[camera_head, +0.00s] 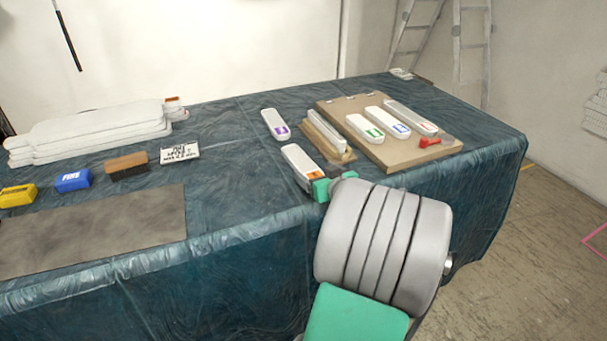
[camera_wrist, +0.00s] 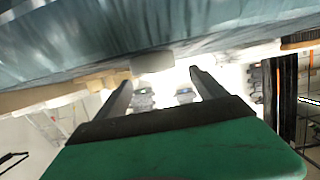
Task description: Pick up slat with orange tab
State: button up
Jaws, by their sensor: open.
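The slat with the orange tab (camera_head: 297,158) is white with rounded ends and lies near the table's front edge in the head view. Its orange tab is at the near end. My gripper (camera_head: 322,188) is at that near end, partly hidden by my own arm. In the wrist view, which looks upside down, my gripper (camera_wrist: 160,78) has its two dark fingers spread apart. A pale blunt end (camera_wrist: 152,62) shows at the table edge between and beyond the fingertips; its tab colour is not visible there. Nothing is held.
A wooden block with pale strips (camera_head: 326,135) stands just right of the slat. A slat with a purple tab (camera_head: 275,124) lies behind it. A board (camera_head: 400,153) holds green-, blue- and red-marked slats and a red item (camera_head: 430,141). The cloth left of the slat is clear.

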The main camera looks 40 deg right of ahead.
aim_at(306, 166)
jog(key=x, duration=0.6)
jog(key=c, duration=1.5)
jog(key=shift+c, duration=0.7)
jog(key=shift+r, duration=0.1)
